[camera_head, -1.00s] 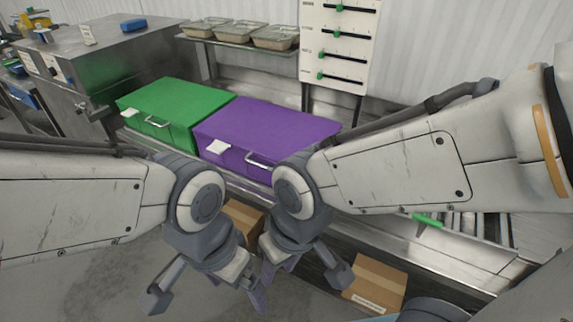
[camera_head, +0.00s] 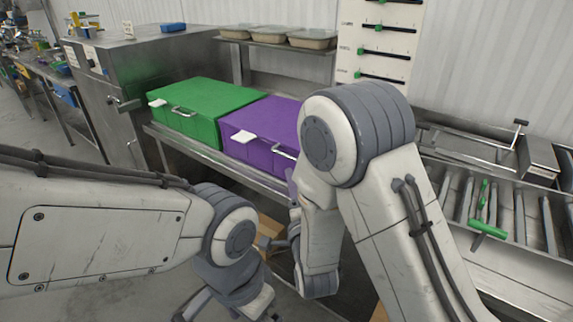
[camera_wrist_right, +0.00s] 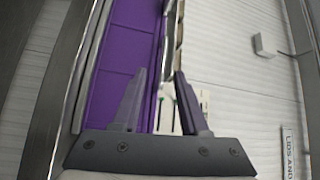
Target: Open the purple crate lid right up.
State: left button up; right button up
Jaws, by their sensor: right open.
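The purple crate (camera_head: 250,152) stands beside the green crate in the head view. Its lid (camera_head: 272,115) lies flat and shut, with a white tab (camera_head: 243,137) and a metal handle on the front. My right arm hides its right part. My right gripper (camera_head: 291,192) is mostly hidden behind its own arm, near the crate's front. In the right wrist view its fingers (camera_wrist_right: 160,80) are spread and empty, with purple crate surface (camera_wrist_right: 115,70) beside and behind the left finger. Contact cannot be told.
The green crate (camera_head: 205,98) is shut, directly left of the purple one. A shelf with several trays (camera_head: 310,38) is behind. A slider board (camera_head: 378,45) stands at the back. A rack with a green-handled tool (camera_head: 487,229) is at right.

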aim_at(286, 156)
jog(key=p+x, duration=0.1)
jog(key=x, duration=0.4)
jog(key=p+x, duration=0.2)
jog(key=x, duration=0.3)
jog(key=shift+w+d+r, duration=0.15)
jog(key=shift+d+r, duration=0.05)
jog(key=shift+r, duration=0.05)
grip_shut()
dwell(1.1)
